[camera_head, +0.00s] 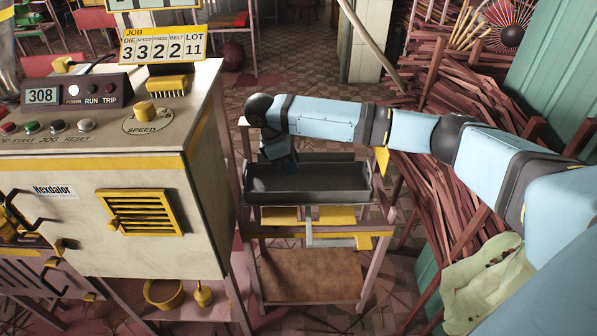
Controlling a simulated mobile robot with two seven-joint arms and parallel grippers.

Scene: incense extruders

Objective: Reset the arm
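My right arm, light blue with dark joints, reaches in from the right edge and stretches left across the view. Its wrist bends down at the far end, and my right gripper (284,163) hangs over the back left part of a dark grey tray (318,198). The gripper is small, dark and seen from above and behind, so its fingers and whether they are open or shut cannot be made out. Whether it touches the tray is unclear. My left gripper is not visible.
A cream machine cabinet (60,225) with a control panel, yellow speed knob (145,109) and job sign (164,44) stands left. The tray sits on a pinkish stand (385,228). Reddish sticks (440,190) are piled at right. A pale green cloth (487,285) lies below my arm.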

